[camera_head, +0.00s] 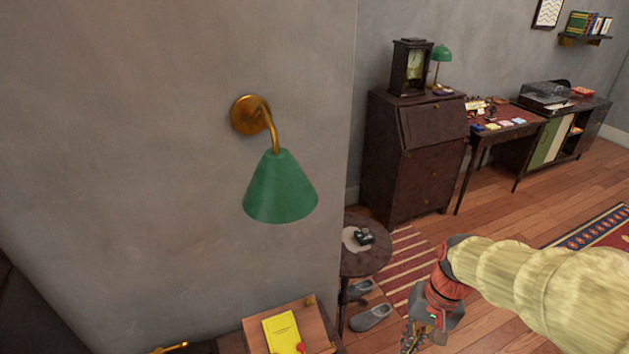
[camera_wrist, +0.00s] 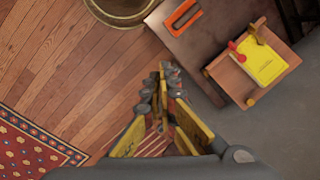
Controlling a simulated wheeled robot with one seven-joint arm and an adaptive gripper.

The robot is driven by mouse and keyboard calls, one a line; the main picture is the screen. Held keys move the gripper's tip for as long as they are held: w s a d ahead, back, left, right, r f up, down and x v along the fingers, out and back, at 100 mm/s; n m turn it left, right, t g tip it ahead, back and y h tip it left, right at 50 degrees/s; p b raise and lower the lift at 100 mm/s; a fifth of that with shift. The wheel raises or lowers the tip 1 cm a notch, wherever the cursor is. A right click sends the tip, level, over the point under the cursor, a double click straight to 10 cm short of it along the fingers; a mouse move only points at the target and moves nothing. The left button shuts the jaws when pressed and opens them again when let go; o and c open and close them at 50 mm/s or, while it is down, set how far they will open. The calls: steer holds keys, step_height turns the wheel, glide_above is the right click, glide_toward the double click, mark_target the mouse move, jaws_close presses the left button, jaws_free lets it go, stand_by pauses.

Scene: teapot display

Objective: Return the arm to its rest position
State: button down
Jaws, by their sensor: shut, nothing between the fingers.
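My arm, in a pale yellow cover, enters the head view from the right. My gripper (camera_head: 413,342) hangs at its end, near the bottom edge of that view, and its tips are partly cut off. In the wrist view my gripper (camera_wrist: 168,72) shows with its yellow and grey fingers together and nothing between them. It is in the air over the floor, beside a dark table top (camera_wrist: 195,50).
A wooden stand with a yellow book (camera_head: 283,333) is at the bottom of the head view. A round side table (camera_head: 365,262) stands left of my gripper. Grey slippers (camera_head: 371,318) lie on the floor. A green wall lamp (camera_head: 280,188) juts from the wall.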

steer(key=s+r+n+t+h, duration=0.1)
steer(key=s+r+t, duration=0.2)
steer(key=r, duration=0.4)
steer(key=s+a+r+n+t+h, duration=0.1)
steer(key=s+r+n+t, duration=0.1)
steer(key=r, duration=0.5)
steer(key=shift+s+a+r+t, duration=0.15)
steer(key=shift+s+t, duration=0.35)
steer(key=shift+s, duration=0.75)
steer(key=shift+a, duration=0.1)
